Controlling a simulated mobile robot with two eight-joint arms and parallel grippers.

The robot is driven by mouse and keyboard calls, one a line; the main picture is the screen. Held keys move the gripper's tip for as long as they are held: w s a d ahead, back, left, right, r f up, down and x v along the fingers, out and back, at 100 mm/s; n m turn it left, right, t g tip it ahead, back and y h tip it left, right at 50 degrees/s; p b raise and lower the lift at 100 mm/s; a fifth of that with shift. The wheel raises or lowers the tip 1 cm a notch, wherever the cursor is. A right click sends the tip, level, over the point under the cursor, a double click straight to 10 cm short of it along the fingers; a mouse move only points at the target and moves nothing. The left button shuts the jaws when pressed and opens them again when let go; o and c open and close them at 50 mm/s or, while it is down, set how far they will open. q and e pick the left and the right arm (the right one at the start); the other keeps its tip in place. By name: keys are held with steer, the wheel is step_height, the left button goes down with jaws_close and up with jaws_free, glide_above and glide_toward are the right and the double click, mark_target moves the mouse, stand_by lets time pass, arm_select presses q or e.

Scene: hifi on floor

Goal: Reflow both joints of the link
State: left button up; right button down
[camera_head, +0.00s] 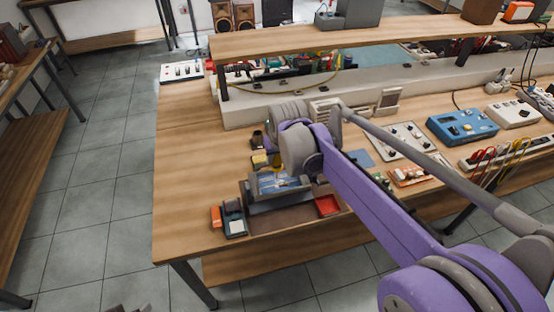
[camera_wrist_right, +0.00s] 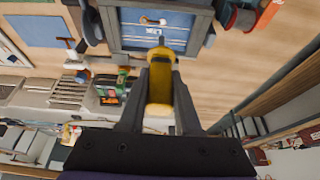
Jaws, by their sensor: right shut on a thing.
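My right gripper (camera_wrist_right: 160,66) is shut on a yellow-handled tool (camera_wrist_right: 160,88), which looks like a soldering iron. The tool points at a blue board (camera_wrist_right: 182,36) held in a dark grey frame (camera_wrist_right: 208,20). A small pale link (camera_wrist_right: 152,20) lies on the board, just beyond the tool's tip; whether they touch I cannot tell. In the head view, the right gripper (camera_head: 277,164) is behind the blue board (camera_head: 268,183), partly hidden by my purple arm. A grey sliver at the bottom left edge may be my left gripper (camera_head: 130,308); its fingers do not show clearly.
A red tray (camera_head: 328,205) lies right of the frame. An orange item (camera_head: 216,216) and a dark holder (camera_head: 234,220) stand left. A blue instrument (camera_head: 462,125) and cables are farther right. A shelf (camera_head: 340,38) spans the back. The bench's left front is clear.

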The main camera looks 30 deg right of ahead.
arm_select(q)
steer(key=shift+s, duration=0.1)
arm_select(e)
steer(key=shift+s, duration=0.1)
steer(key=d+f, duration=0.3)
steer(key=shift+s+f, duration=0.35)
steer(key=shift+f, duration=0.05)
stand_by(0.4)
stand_by(0.4)
arm_select(q)
steer(key=shift+s+f+b, duration=0.2)
steer(key=shift+f+b, duration=0.15)
steer(key=shift+f, duration=0.15)
arm_select(e)
steer(key=shift+f, duration=0.45)
stand_by(3.2)
